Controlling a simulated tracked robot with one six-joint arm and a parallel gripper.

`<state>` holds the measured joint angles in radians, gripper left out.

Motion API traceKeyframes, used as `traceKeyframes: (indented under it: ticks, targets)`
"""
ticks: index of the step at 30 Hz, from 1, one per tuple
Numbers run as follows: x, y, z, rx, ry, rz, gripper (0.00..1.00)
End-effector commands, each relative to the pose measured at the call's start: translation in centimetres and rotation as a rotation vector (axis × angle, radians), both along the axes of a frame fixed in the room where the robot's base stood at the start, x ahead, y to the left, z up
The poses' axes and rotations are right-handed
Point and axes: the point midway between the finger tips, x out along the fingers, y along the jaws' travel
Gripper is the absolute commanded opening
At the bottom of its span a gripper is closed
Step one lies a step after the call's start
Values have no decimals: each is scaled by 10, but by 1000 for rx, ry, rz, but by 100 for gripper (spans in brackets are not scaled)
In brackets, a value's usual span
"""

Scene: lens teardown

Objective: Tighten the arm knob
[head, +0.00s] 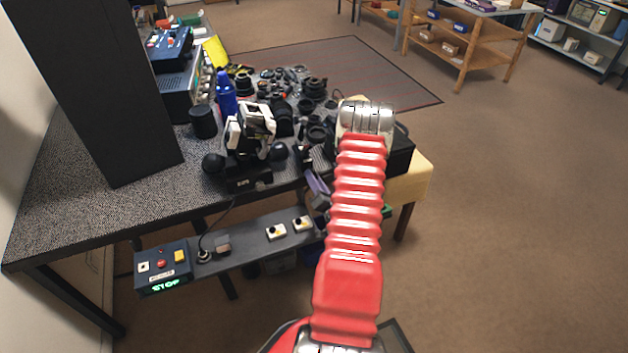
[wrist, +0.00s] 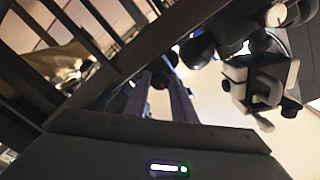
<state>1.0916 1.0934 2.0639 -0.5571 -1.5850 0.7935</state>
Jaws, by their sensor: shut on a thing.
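My gripper (head: 317,184) is at the front right edge of the dark table in the head view, left of my red sleeved arm. In the wrist view its fingers (wrist: 168,76) reach up from the dark housing and close around a small dark round part, the arm knob (wrist: 158,80). The contact is dim and partly hidden by a dark bar, and the knob's turn cannot be seen. A black and white device (head: 250,130) with round black ends stands on the table to the left of my gripper. It also shows at upper right in the wrist view (wrist: 258,80).
The table (head: 95,205) holds a blue bottle (head: 226,93) and several lens parts behind the device. A low shelf with switches and a control box (head: 163,266) reading STOP runs below its front edge. A yellow-topped stand (head: 415,182) is beyond my arm. Floor at right is clear.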

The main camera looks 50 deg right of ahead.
Motion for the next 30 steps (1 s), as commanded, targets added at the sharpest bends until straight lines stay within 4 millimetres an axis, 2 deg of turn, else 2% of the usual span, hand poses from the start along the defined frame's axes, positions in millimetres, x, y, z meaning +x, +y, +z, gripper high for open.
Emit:
traceKeyframes:
  ticks: [4,5,12,23,30]
  targets:
    - [-1,2,-4,8,7,0,1]
    - [-1,2,-4,8,7,0,24]
    - [-1,1,-2,3,4,-1,41]
    - [-4,2,-1,1,3,-1,42]
    - [-27,15,-1,3,3,-3,42]
